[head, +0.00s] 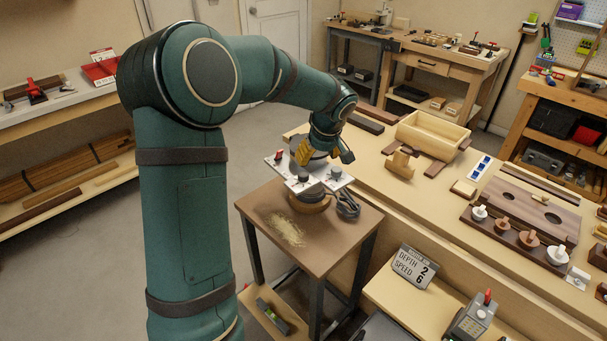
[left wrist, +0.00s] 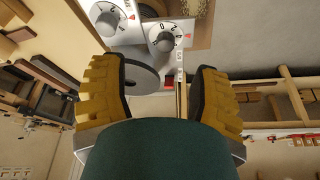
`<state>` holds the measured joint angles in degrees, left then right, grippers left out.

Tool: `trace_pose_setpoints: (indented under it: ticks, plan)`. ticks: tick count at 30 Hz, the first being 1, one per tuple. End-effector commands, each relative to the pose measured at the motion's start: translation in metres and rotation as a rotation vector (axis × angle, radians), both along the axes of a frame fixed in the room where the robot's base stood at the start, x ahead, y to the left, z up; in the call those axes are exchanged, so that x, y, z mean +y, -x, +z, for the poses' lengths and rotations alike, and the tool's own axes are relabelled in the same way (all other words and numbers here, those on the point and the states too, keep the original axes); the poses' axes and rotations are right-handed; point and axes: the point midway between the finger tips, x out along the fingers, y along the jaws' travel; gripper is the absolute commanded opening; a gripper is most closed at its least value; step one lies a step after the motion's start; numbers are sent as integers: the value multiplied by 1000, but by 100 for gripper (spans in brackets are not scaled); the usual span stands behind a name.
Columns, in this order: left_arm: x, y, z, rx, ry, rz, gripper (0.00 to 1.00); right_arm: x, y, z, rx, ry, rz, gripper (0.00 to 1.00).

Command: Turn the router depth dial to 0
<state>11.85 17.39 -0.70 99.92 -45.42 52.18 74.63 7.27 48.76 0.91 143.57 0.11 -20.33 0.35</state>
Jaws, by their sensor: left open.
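The router has a light metal top plate (head: 315,174) and stands on a small brown table (head: 270,214). In the left wrist view two round dials with white numbered faces show, the upper-left dial (left wrist: 107,19) and the nearer dial (left wrist: 163,37). I cannot tell which is the depth dial, and their settings are too small to read surely. My left gripper (head: 306,150) has yellow fingers and is just above the router. My right gripper is not in view.
A sign (head: 411,267) reads DEPTH 2, SPEED 6. A long workbench right of the router holds a wooden box (head: 432,136) and a board with holes (head: 530,204). Wood dust (head: 286,229) lies on the small table.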

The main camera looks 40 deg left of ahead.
Motion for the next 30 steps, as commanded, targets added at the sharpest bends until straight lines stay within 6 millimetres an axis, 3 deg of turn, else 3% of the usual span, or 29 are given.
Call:
trace_pose_setpoints:
  ticks: [2, 5, 21, 30]
  plan:
    - [11, 2, 12, -10, -25, 47, 62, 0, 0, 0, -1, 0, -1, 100]
    - [17, 3, 11, -11, -34, 67, 62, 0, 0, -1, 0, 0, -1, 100]
    - [50, -12, -79, -9, -31, 64, 62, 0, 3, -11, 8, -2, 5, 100]
    - [61, -17, -108, -12, -30, 63, 62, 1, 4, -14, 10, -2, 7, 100]
